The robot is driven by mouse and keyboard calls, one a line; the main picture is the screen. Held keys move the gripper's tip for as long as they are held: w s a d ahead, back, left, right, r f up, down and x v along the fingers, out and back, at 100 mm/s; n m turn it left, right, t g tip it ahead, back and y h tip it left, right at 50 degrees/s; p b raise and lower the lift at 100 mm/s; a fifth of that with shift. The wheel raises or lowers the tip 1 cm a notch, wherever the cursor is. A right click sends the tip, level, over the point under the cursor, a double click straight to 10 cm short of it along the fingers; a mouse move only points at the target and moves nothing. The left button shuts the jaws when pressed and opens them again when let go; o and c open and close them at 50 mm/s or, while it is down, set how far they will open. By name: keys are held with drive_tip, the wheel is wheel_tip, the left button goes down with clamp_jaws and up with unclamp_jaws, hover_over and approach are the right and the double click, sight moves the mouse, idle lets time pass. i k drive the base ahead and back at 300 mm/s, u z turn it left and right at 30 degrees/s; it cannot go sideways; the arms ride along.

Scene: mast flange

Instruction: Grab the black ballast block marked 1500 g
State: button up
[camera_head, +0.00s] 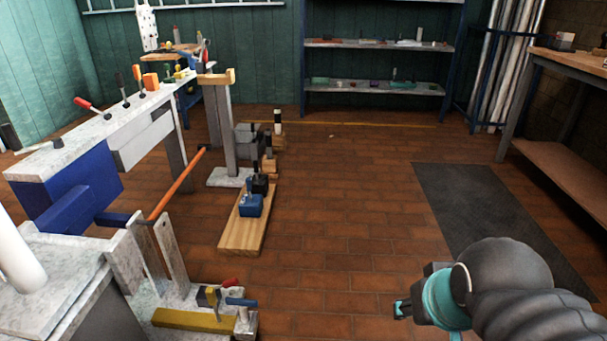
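A dark block with an upright black handle (260,184) stands toward the far end of a pale wooden board (235,238) on the floor. It may be the black ballast block, but no marking is readable. A blue block with a dark handle (250,206) stands in front of it on the same board and partly hides its lower part. My gripper (402,309) is at the lower right, well to the right of and nearer than the board, apart from both blocks. Only a small teal and dark end shows, so its opening is unclear.
A long bench with tools (120,124) runs along the left. An orange bar (176,184) slants beside the board. A pale post (228,130) and more handled blocks (270,160) stand behind. Brick floor in the middle is clear. A dark mat (490,215) and wooden table (570,165) are right.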

sight(260, 185)
drive_tip(key=z, duration=0.3)
drive_tip(key=i, duration=1.75)
drive_tip(key=u, duration=0.7)
drive_tip(key=i, duration=1)
drive_tip(key=u, duration=1.5)
drive_tip(key=i, duration=0.45)
drive_tip(key=u, duration=0.3)
